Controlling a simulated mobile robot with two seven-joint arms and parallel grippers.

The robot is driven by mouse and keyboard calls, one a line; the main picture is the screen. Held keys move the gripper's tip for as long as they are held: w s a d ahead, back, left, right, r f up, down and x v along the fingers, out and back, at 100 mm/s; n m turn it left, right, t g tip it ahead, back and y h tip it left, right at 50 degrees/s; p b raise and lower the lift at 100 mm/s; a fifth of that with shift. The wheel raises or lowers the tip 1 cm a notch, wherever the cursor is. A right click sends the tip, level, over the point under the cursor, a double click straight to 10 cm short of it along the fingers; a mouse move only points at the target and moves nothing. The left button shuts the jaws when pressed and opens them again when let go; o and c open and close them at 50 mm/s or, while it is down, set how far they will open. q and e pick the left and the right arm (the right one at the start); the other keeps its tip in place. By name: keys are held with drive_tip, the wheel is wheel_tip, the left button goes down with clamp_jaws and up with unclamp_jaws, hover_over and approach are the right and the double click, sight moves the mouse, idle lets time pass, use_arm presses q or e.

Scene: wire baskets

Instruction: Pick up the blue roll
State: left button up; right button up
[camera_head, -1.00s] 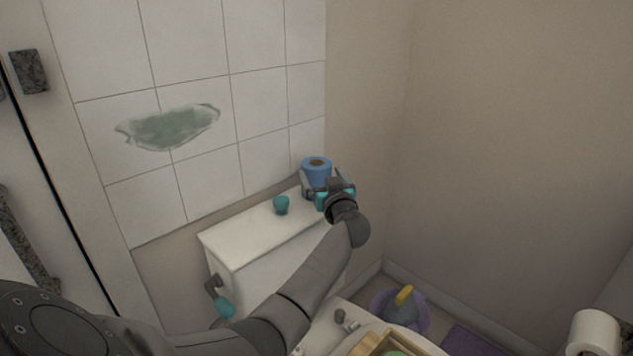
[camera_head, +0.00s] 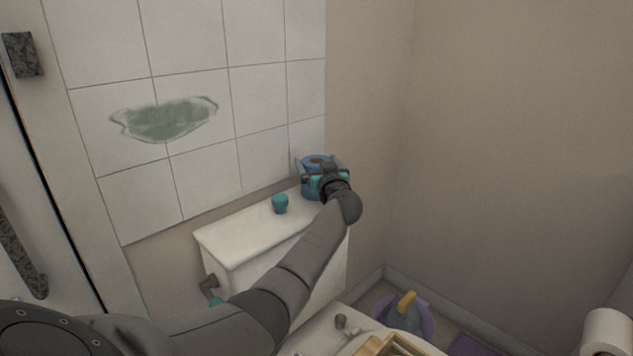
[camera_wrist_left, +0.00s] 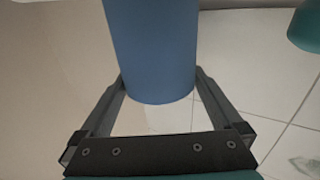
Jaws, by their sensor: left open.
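The blue roll (camera_head: 309,188) stands upright at the far right end of the white cistern lid (camera_head: 262,226), partly hidden by my left gripper (camera_head: 316,172) in the head view. In the left wrist view the blue roll (camera_wrist_left: 152,50) fills the upper middle. My left gripper (camera_wrist_left: 158,90) is open, with one finger on each side of the roll. I cannot tell whether the fingers touch it. My right gripper is not in view.
A small teal cup (camera_head: 280,203) stands on the lid to the left of the roll. A tiled wall is behind, and a plain wall is to the right. A purple basin (camera_head: 424,318) is on the floor, and a white paper roll (camera_head: 607,332) is at the lower right.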

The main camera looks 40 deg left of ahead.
use_arm(q)
drive_tip(key=shift+c, duration=0.2)
drive_tip(key=c, duration=1.1)
drive_tip(key=shift+c, duration=0.2)
drive_tip(key=shift+r, duration=0.15)
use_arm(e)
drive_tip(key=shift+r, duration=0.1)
use_arm(q)
wheel_tip(320, 180, up, 10)
drive_tip(key=p, duration=0.7)
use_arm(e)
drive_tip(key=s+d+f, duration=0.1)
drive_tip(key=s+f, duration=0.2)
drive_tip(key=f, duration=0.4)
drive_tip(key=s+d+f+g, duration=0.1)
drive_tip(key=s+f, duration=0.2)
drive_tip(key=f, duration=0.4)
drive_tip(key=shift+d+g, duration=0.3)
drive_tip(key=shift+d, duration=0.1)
use_arm(q)
drive_tip(key=shift+d, duration=0.1)
